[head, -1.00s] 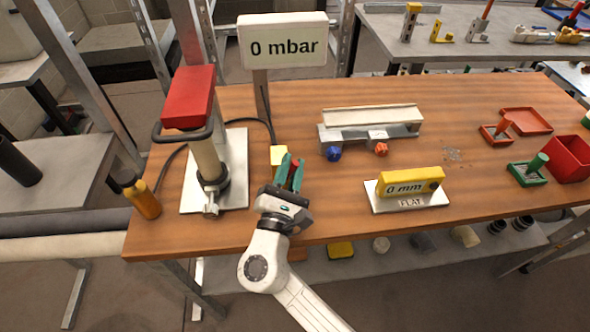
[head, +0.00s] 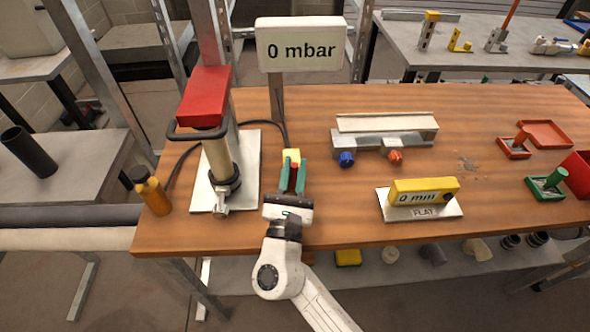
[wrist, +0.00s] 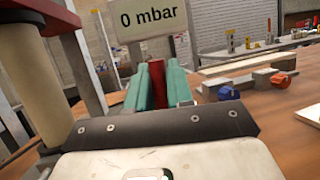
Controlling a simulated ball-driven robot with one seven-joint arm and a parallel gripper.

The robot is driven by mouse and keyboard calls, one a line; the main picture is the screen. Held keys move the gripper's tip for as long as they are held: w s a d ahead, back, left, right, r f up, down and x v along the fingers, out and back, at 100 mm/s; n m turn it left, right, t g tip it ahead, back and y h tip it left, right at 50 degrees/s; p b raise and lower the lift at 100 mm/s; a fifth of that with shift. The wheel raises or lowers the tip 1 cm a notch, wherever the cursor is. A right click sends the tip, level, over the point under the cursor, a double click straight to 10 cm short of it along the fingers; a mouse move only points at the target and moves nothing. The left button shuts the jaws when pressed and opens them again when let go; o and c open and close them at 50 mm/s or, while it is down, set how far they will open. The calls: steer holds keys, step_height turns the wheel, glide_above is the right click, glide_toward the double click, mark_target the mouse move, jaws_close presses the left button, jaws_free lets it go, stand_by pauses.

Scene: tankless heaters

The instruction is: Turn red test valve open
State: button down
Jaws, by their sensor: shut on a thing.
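The red test valve (head: 293,180) shows as a narrow red piece between the green fingers of my gripper (head: 292,170). In the wrist view the red valve (wrist: 157,80) is upright between the two green fingers (wrist: 155,88), which are closed on it from both sides. The fingers hide much of the valve. The display sign (head: 301,48) behind reads 0 mbar.
A pump stand with a red block (head: 204,97) is left of my gripper, with an orange bottle (head: 154,197) beside it. A metal fixture with blue (head: 346,159) and orange (head: 395,157) knobs and a yellow 0 mm gauge (head: 424,190) are to the right.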

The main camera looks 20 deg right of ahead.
steer(key=shift+f, duration=0.1)
steer(key=c, duration=1.1)
jaws_free()
steer(key=shift+s, duration=0.1)
steer(key=b+v, duration=0.2)
steer(key=v, duration=0.8)
steer(key=shift+s+a+f, duration=0.15)
steer(key=shift+a, duration=0.05)
steer(key=shift+s, duration=0.1)
